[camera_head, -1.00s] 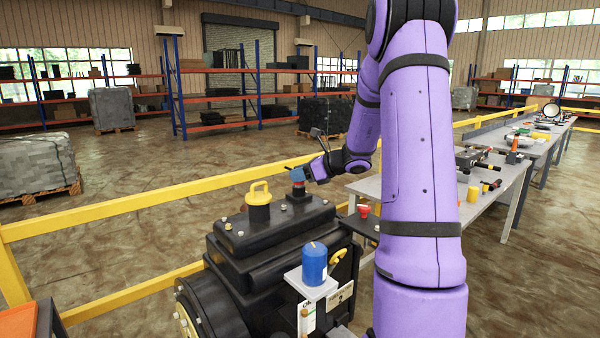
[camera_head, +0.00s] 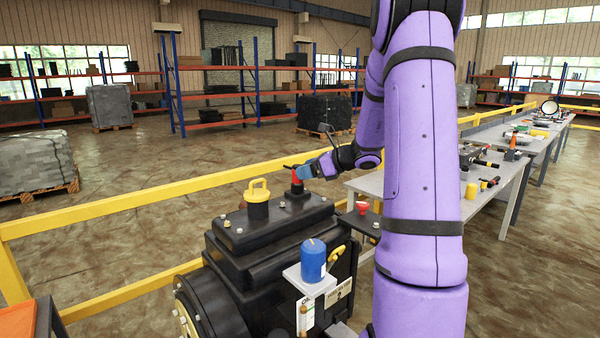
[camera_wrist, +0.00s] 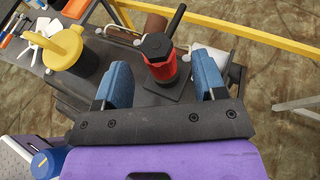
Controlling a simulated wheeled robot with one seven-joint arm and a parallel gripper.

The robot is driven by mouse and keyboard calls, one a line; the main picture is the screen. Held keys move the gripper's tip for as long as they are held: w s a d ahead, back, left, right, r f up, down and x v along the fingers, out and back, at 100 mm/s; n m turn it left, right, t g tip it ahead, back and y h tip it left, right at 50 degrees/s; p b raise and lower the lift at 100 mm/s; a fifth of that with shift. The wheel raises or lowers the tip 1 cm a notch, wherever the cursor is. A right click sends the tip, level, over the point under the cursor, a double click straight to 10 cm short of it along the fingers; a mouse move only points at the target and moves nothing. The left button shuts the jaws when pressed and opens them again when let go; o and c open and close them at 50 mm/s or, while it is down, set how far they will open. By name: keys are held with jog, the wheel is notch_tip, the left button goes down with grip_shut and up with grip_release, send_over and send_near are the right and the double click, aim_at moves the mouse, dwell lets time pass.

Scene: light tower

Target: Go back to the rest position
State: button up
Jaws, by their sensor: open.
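My gripper (camera_head: 313,168) is at the far end of the black machine (camera_head: 250,245), close to a red fitting with a black top and a side handle (camera_head: 296,182). In the wrist view my gripper (camera_wrist: 164,85) is open. Its two blue fingers stand apart, with the red fitting (camera_wrist: 161,66) showing between and just beyond them. Gaps show on both sides of the fitting, and nothing is held. My purple arm hides part of the machine's right side and of the bench.
A yellow-handled cap (camera_head: 258,198) stands on the machine, left of the fitting. A blue cylinder (camera_head: 313,262) sits on a small shelf in front. A yellow rail (camera_head: 150,198) runs behind. A long grey bench (camera_head: 500,190) with tools stands at right. Open floor lies at left.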

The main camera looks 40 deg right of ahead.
jog(key=v, duration=0.7)
jog(key=shift+s, duration=0.3)
jog(key=shift+d+r, duration=0.1)
